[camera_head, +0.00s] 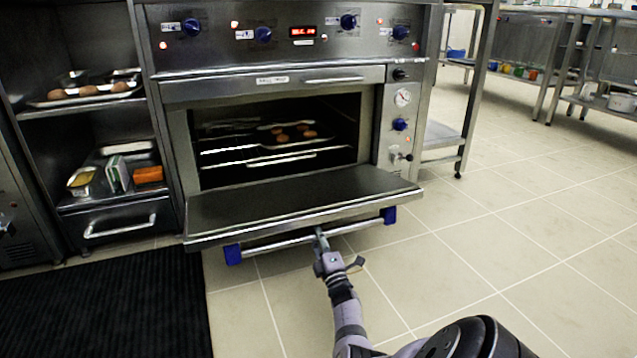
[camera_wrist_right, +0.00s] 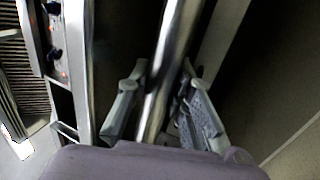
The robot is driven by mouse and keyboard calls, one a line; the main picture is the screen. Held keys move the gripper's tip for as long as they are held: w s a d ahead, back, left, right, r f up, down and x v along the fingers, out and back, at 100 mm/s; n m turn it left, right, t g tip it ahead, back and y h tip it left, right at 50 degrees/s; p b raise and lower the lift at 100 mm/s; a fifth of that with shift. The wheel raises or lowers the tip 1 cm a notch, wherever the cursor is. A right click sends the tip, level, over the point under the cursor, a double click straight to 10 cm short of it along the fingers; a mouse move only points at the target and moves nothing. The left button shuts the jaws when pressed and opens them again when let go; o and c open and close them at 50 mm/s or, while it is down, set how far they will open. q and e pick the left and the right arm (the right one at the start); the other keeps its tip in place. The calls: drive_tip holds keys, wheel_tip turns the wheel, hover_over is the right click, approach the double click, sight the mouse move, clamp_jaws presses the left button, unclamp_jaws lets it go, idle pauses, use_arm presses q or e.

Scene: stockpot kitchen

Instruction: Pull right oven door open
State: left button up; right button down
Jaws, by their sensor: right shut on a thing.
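The oven door (camera_head: 290,203) is swung down and lies close to level in front of the oven (camera_head: 180,130), whose inside shows. Its handle (camera_head: 290,242) is a metal bar with blue end brackets along the door's outer edge. My right gripper (camera_head: 320,238) is at the middle of the bar. In the right wrist view the handle bar (camera_wrist_right: 172,70) runs between the two fingers of my right gripper (camera_wrist_right: 160,105), which is shut on it. My left gripper is not in view.
Racks in the oven hold several brown items (camera_head: 293,134). A shelf unit (camera_head: 110,203) with trays and a drawer stands at the left. A black mat (camera_head: 110,310) lies on the floor. Open tiled floor (camera_head: 500,230) lies to the right, with steel tables behind.

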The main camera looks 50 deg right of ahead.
sight(318, 214)
drive_tip(key=shift+a+f, duration=0.4)
drive_tip(key=shift+a, duration=0.1)
drive_tip(key=c, duration=1.6)
unclamp_jaws()
drive_tip(key=shift+w, duration=0.1)
drive_tip(key=shift+c, duration=0.2)
drive_tip(key=shift+o, duration=1.2)
drive_tip(key=shift+r, duration=0.15)
drive_tip(key=shift+d+r, duration=0.1)
drive_tip(key=shift+d, duration=0.05)
drive_tip(key=shift+d, duration=0.1)
drive_tip(key=shift+r, duration=0.3)
wheel_tip(318, 214, up, 9)
drive_tip(key=shift+r, duration=0.2)
